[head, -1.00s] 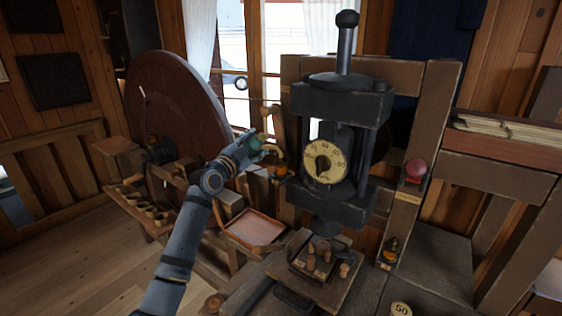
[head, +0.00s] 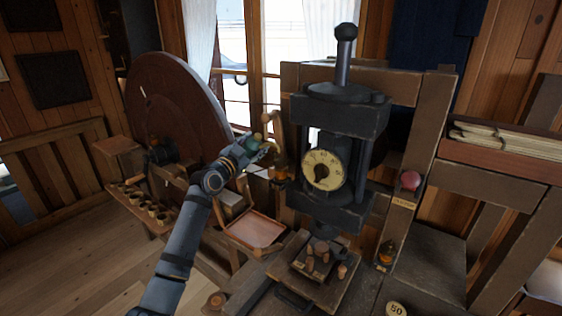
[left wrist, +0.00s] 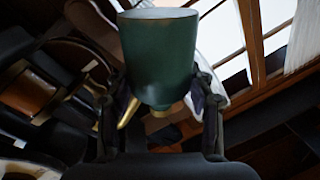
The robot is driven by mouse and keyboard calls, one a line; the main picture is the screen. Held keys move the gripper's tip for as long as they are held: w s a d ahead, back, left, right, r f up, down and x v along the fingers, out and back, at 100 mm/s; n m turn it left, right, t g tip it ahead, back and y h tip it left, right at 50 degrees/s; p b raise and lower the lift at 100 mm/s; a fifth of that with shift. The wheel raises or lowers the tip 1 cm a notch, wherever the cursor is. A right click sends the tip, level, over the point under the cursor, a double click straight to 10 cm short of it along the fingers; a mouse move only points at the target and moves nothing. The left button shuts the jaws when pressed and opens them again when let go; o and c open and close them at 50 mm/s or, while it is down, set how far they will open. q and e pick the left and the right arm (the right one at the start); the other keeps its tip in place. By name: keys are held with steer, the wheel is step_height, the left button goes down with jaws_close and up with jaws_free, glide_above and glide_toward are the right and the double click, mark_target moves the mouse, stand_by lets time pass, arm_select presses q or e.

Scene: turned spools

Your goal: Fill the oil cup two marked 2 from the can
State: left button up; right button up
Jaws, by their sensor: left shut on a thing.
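A green oil can (left wrist: 158,55) with brass fittings is held between the two fingers of my left gripper (left wrist: 163,108). In the left wrist view its wide green body is at the top and its thin brass spout points down and left. In the head view my left gripper (head: 262,148) is beside the press frame, and the can there is small and mostly hidden. A small amber oil cup (head: 281,171) sits close to the gripper's right, and another amber cup (head: 386,252) is on the frame's right post. I cannot read a 2 on either. My right gripper is not in view.
The dark press (head: 340,150) with its round dial stands right of my gripper. A large wooden wheel (head: 175,105) is behind to the left. A pinkish tray (head: 256,231) lies below the gripper. Several small cups line a low bench at left.

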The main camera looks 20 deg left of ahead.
arm_select(q)
steer(key=shift+w+a+r+n+g+y+p, duration=0.15)
steer(key=shift+a+r+n+p, duration=0.2)
steer(key=shift+n+p, duration=0.6)
steer(key=shift+a+r+n+g+y+p, duration=0.15)
steer(key=shift+r+n+p, duration=0.25)
steer(key=shift+n+p, duration=0.55)
steer(key=shift+w+a+r+n+g+p, duration=0.1)
steer(key=shift+a+r+n+p, duration=0.3)
steer(key=shift+p, duration=0.85)
steer(key=shift+r+n, duration=0.1)
steer(key=shift+n, duration=0.6)
